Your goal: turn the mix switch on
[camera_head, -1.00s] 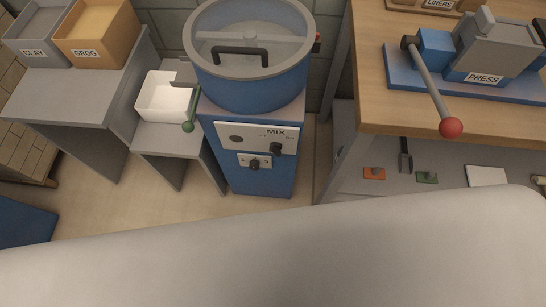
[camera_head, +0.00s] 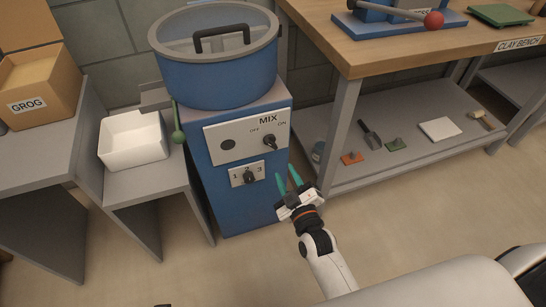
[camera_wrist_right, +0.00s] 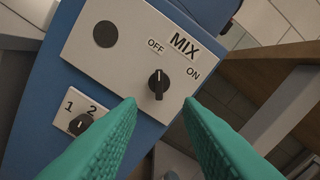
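The mix switch (camera_head: 270,141) is a black knob on a white panel (camera_head: 220,143) on the front of the blue mixer (camera_head: 214,75). In the right wrist view the knob (camera_wrist_right: 158,84) has its pointer toward the OFF label, with ON to its right. My right gripper (camera_head: 288,178) is in front of the mixer, just below and right of the switch. Its green fingers (camera_wrist_right: 160,105) are open and empty, apart from the knob, which appears between and beyond the tips. My left gripper is not in view.
A numbered knob (camera_head: 249,177) sits below the mix switch. A wooden bench (camera_head: 350,55) with a lower shelf of small tools stands to the right. Floor in front is clear.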

